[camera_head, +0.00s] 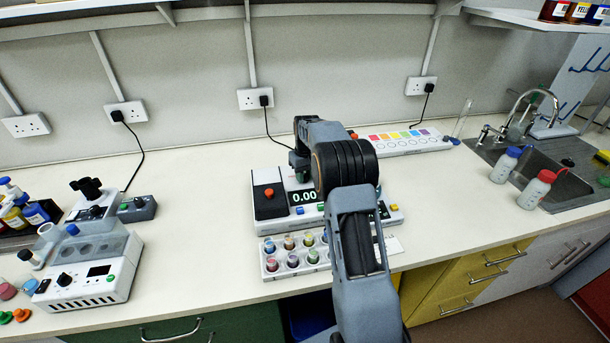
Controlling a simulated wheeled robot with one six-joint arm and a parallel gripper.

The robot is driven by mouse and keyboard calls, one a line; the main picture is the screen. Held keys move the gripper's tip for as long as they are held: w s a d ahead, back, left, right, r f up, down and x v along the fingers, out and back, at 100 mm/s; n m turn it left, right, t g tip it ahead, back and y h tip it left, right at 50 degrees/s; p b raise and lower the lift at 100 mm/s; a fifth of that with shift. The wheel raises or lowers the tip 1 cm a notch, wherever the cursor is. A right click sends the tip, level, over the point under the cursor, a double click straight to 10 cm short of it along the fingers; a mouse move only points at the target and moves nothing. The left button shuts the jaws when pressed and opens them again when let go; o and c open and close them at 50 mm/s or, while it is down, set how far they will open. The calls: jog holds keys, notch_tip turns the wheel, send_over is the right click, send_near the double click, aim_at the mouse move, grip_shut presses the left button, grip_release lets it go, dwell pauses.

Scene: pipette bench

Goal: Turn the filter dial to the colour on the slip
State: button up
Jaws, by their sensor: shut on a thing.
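The white instrument (265,222) stands mid-bench, with a dark lid, a red knob and a display reading 0.00. My arm covers its right part. My gripper (299,168) points down at the instrument's back, behind the display. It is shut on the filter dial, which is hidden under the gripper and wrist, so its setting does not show. A white slip (393,245) lies on the bench in front, right of my forearm. My arm covers part of it, and I cannot make out a colour on it.
A rack of coloured vials (268,264) stands in front of the instrument. A colour chart strip (440,143) lies behind it. A white device (100,285) and bottles (35,212) are at left. Capped bottles (535,190) stand by the sink (560,160).

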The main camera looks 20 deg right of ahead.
aim_at(306, 175)
dwell(0.3)
jog(key=o, duration=0.9)
jog(key=shift+r, duration=0.1)
jog(key=r, duration=1.3)
jog(key=shift+d+r, duration=0.25)
jog(key=shift+r, duration=0.05)
